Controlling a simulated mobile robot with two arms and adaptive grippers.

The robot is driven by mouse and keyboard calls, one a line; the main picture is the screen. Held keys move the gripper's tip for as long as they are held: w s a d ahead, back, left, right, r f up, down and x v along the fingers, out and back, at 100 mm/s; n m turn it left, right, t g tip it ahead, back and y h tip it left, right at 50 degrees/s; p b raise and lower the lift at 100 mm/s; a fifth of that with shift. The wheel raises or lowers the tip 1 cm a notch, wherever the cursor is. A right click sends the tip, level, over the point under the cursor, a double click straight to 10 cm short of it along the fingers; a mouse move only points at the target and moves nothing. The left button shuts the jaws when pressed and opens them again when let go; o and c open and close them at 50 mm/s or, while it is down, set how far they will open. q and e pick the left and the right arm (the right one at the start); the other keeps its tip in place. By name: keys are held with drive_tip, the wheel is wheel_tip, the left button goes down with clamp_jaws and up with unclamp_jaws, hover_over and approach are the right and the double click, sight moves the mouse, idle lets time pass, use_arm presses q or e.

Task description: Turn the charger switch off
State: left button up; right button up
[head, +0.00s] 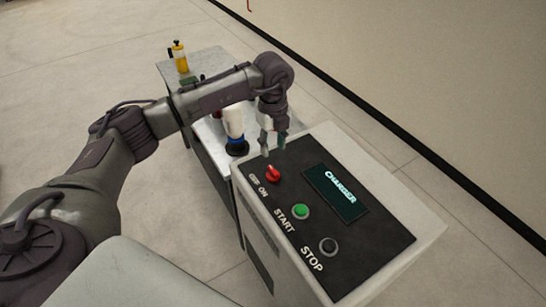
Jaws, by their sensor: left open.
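The charger (409,212) is a white box with a dark sloped top panel and a lit display (337,192) reading CHARGER. A red rotary switch (273,174) sits at the panel's far left corner, beside the labels OFF and ON. Its exact setting is too small to tell. My left gripper (273,151) points down just above and behind the red switch in the picture. Its fingers are apart with nothing between them, and they appear clear of the switch. My right gripper is not in view.
Behind the charger, a grey table (207,61) holds a yellow bottle (180,60) and a white and blue item (234,125). Open floor lies around.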

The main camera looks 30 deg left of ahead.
use_arm(q)
drive_tip(key=shift+r, duration=1.4)
